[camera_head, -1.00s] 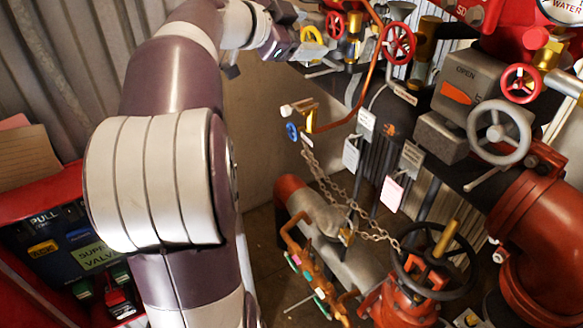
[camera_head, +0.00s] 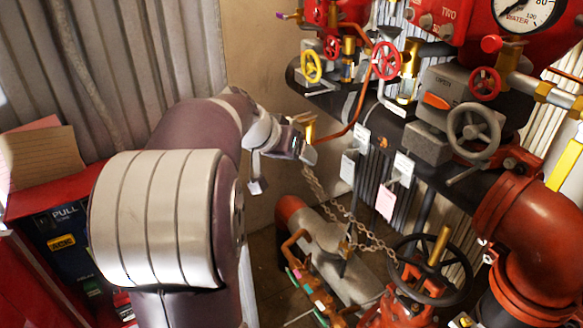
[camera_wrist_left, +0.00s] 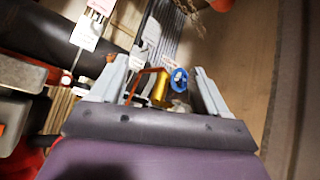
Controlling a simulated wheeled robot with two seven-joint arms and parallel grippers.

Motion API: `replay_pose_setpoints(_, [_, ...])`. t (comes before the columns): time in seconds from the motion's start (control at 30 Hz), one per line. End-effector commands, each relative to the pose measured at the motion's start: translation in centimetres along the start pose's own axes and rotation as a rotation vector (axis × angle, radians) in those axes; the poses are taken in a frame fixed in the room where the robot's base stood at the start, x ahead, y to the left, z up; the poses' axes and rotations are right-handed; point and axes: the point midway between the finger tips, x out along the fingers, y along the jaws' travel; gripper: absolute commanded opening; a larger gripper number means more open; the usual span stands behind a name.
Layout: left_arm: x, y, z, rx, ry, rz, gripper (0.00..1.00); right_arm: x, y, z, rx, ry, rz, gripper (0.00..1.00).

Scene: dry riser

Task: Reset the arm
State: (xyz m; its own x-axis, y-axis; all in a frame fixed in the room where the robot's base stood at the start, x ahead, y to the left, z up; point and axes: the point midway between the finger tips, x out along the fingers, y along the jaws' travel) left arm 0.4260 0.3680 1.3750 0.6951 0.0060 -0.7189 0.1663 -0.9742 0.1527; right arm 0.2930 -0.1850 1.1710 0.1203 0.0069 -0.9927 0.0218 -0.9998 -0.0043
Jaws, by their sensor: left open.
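My left arm (camera_head: 160,220) comes in from the left, bends at the elbow, and reaches toward the pipework. My left gripper (camera_head: 306,148) is beside the small brass valve (camera_head: 310,128) at the end of the thin copper pipe. In the left wrist view the gripper (camera_wrist_left: 163,82) is open, with its two fingers spread apart. A blue handwheel (camera_wrist_left: 179,80) and the brass valve body (camera_wrist_left: 159,88) show between the fingers, apart from both. In the head view the blue handwheel is hidden by the gripper. My right gripper is not in view.
A yellow handwheel (camera_head: 311,67) and a red handwheel (camera_head: 386,60) stand above the gripper. Hanging tags (camera_head: 386,200), a chain (camera_head: 338,207) and a large red pipe (camera_head: 535,225) lie to the right. A red cabinet (camera_head: 50,190) is at left.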

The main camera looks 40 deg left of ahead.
Motion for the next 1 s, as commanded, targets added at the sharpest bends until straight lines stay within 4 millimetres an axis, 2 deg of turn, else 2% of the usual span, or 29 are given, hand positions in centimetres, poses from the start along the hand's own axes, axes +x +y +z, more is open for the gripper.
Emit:
replay_pose_setpoints(0.1, [0.9, 0.2, 1.6, -0.038, -0.04, -0.012, 0.75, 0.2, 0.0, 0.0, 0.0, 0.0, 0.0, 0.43])
replay_pose_setpoints(0.23, [1.3, 0.2, 2.3, -0.061, -0.06, -0.021, 0.75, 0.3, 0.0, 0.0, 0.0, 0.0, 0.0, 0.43])
replay_pose_setpoints(0.77, [1.3, 0.2, 2.4, -0.066, -0.062, -0.022, 0.75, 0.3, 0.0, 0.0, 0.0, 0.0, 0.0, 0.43])
replay_pose_setpoints(0.87, [1.4, -0.2, 2.5, -0.149, -0.061, -0.046, 0.75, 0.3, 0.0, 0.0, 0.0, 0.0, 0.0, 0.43])
replay_pose_setpoints(0.93, [2.4, -1.2, 6.6, -0.262, -0.143, -0.119, 0.75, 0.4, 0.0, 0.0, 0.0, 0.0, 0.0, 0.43])
replay_pose_setpoints(0.97, [3.5, -0.8, 9.0, -0.279, -0.194, -0.139, 0.75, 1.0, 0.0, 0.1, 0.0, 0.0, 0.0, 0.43])
replay_pose_setpoints(1.0, [5.1, 0.3, 12.5, -0.277, -0.266, -0.157, 0.75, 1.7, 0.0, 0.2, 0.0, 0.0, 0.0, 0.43])
